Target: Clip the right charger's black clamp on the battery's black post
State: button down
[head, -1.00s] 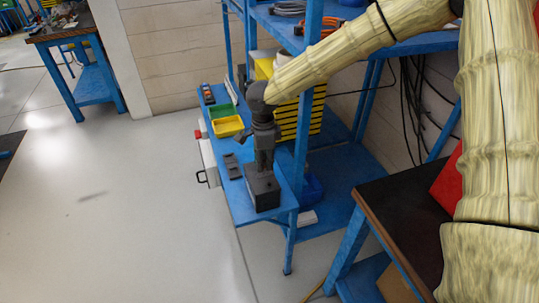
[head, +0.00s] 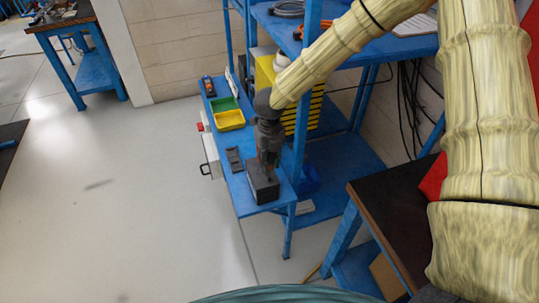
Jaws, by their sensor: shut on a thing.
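The battery (head: 263,192) is a dark box near the front end of the blue lower shelf, in the head view. My gripper (head: 266,168) points down over its top and hides most of it, including its posts. The gripper is shut on a small dark thing, taken to be the black clamp; its outline is lost against the dark fingers and battery. I cannot tell whether it touches a post. A small dark device (head: 234,159) lies on the shelf left of the battery; I cannot tell if it is a charger.
A green bin (head: 224,104) and a yellow bin (head: 230,120) stand behind on the blue shelf (head: 240,200). A blue upright (head: 301,120) rises close to the right of my gripper. A dark-topped bench (head: 395,215) stands at right.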

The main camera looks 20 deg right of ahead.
aim_at(269, 178)
jog(key=shift+m, duration=0.4)
jog(key=shift+f, duration=0.15)
jog(key=shift+f+b, duration=2.3)
jog(key=shift+f, duration=0.5)
jog(key=shift+p, duration=0.75)
dwell(0.4)
jog(key=shift+f+b, duration=0.3)
jog(key=shift+f, duration=0.25)
dwell(0.6)
jog(key=c, duration=1.2)
grip_release()
jog(key=shift+r, duration=0.1)
